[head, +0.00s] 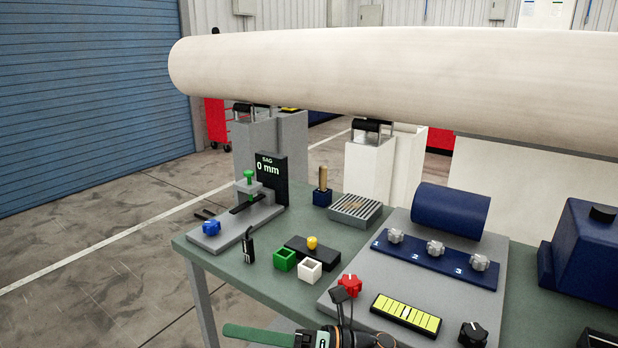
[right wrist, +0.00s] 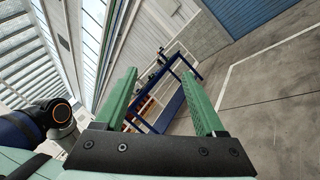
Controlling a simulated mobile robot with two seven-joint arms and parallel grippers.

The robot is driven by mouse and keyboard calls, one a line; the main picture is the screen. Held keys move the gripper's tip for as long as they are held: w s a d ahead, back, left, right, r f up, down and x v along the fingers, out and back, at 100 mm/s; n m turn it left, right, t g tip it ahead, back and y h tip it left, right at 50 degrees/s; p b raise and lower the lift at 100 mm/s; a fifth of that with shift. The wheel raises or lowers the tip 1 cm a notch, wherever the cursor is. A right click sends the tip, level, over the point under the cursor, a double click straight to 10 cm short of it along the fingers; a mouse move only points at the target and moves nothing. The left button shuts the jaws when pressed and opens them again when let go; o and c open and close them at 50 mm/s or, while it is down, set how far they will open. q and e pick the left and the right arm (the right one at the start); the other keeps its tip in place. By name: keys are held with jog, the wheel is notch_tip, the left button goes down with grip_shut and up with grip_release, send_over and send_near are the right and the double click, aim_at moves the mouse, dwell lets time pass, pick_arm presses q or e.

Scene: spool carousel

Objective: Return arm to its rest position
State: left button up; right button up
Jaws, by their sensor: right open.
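My right gripper (head: 228,332) shows at the bottom edge of the head view, in front of the workbench's near edge. One green finger points left and the rest is partly cut off by the frame. In the right wrist view, the right gripper (right wrist: 158,75) has its two green fingers well apart with nothing between them. It faces the open hall, with the floor and a blue frame (right wrist: 172,100) in the distance beyond. My left gripper is in neither view.
The green workbench (head: 222,263) carries a sag gauge (head: 271,178), green (head: 285,259) and white (head: 309,270) square holders, a grooved block (head: 355,210), a knob panel (head: 434,259) and a blue housing (head: 588,252). A large pale roll (head: 400,75) spans above. Floor at left is clear.

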jog(key=w+d+f+m+t+h+p, duration=0.1)
jog(key=d+f+m+t+h, duration=0.6)
jog(key=m, duration=0.8)
jog(key=w+d+f+m+t+h+p, duration=0.1)
jog(key=d+f+m+t+h, duration=0.6)
jog(key=m, duration=0.8)
jog(key=s+d+f+m+g+h, duration=0.2)
jog(key=s+d+f+m, duration=0.3)
jog(key=s+f, duration=0.3)
jog(key=s+d+f+m+g+h, duration=0.2)
jog(key=s+d+f+m, duration=0.4)
jog(key=s+f, duration=0.3)
jog(key=shift+s+d+f+m+g, duration=0.25)
jog(key=shift+d+f+m+g, duration=0.05)
jog(key=shift+d, duration=0.4)
